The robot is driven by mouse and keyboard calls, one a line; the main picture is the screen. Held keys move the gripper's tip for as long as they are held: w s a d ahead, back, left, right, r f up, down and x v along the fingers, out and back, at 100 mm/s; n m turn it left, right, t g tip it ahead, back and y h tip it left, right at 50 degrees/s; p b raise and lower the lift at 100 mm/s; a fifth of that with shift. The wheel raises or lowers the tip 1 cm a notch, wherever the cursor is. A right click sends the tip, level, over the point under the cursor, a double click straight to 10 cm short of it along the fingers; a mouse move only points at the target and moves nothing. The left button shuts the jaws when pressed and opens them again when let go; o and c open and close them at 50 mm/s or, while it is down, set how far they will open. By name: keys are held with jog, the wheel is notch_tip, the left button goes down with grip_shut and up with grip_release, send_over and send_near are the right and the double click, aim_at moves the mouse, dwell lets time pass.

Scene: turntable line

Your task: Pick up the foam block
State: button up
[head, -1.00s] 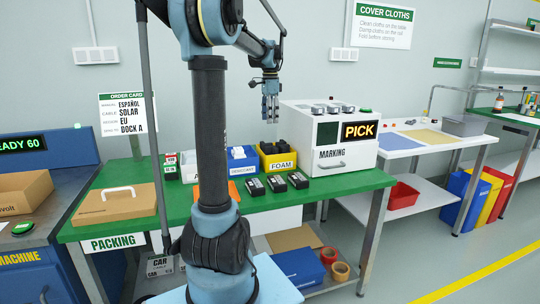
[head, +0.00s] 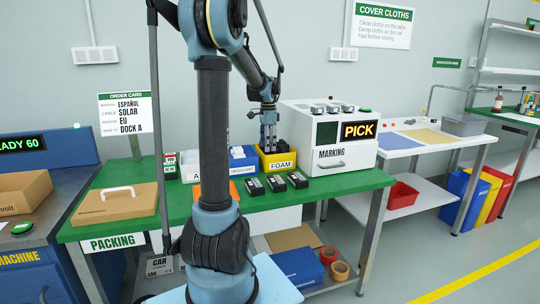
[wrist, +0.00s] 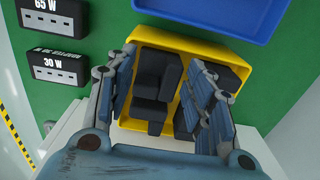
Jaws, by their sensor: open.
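Several dark grey foam blocks (wrist: 157,72) lie in a yellow bin (wrist: 181,37) in the wrist view. The bin is labelled FOAM in the head view (head: 281,167) and stands on the green packing table. My gripper (wrist: 161,62) is open above the bin, pointing down. One block shows between its fingers in the wrist view; I cannot tell whether the fingers touch it. The right finger partly hides other blocks. In the head view my gripper (head: 268,146) is low over the bin and hides part of its contents.
A blue bin (head: 243,163) stands just left of the yellow one. The white marking machine (head: 329,160) stands close on the right. Several black power adapters (head: 276,183) lie in front. A cardboard box (head: 116,203) is on the table's left part.

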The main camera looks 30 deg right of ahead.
jog(key=shift+f, duration=0.6)
jog(key=c, duration=0.4)
jog(key=shift+o, duration=0.2)
